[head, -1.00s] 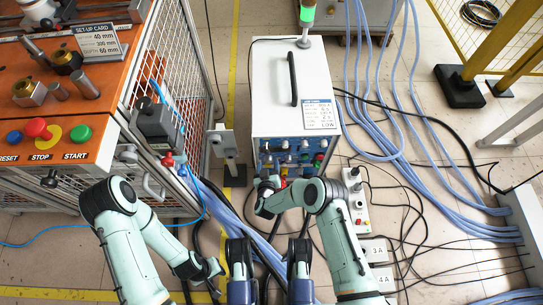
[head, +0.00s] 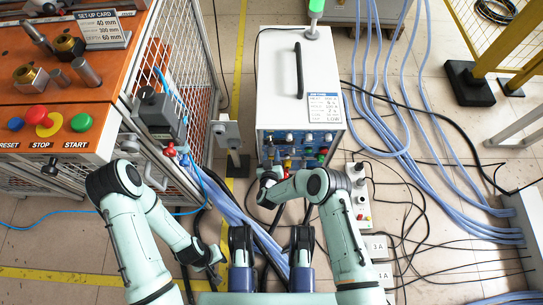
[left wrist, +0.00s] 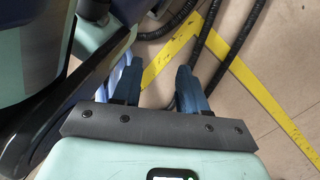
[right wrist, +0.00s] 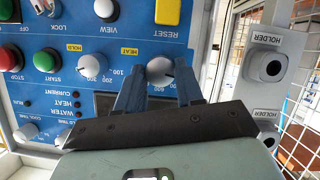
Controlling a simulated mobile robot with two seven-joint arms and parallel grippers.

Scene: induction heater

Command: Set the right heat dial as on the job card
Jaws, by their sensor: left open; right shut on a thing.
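The blue control panel (head: 300,140) is on the front of the white induction heater (head: 272,85). It shows upside down in the right wrist view, where a HEAT label (right wrist: 123,51) sits above a grey-white dial (right wrist: 160,70). My right gripper (right wrist: 158,78) is shut on that dial, a finger on each side. Its setting is not clear. In the head view my right gripper (head: 268,180) is at the panel, partly hidden by its arm. The job card (head: 324,106) lies on the heater; its text is too small to read. My left gripper (head: 215,268) is open and empty, also in the left wrist view (left wrist: 156,78).
Another dial (right wrist: 90,66), a red button (right wrist: 10,58) and a green button (right wrist: 47,60) sit beside the held dial. A holder (right wrist: 272,66) stands close by. Blue hoses (head: 225,205) and cables cover the floor. An orange bench (head: 80,70) stands left.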

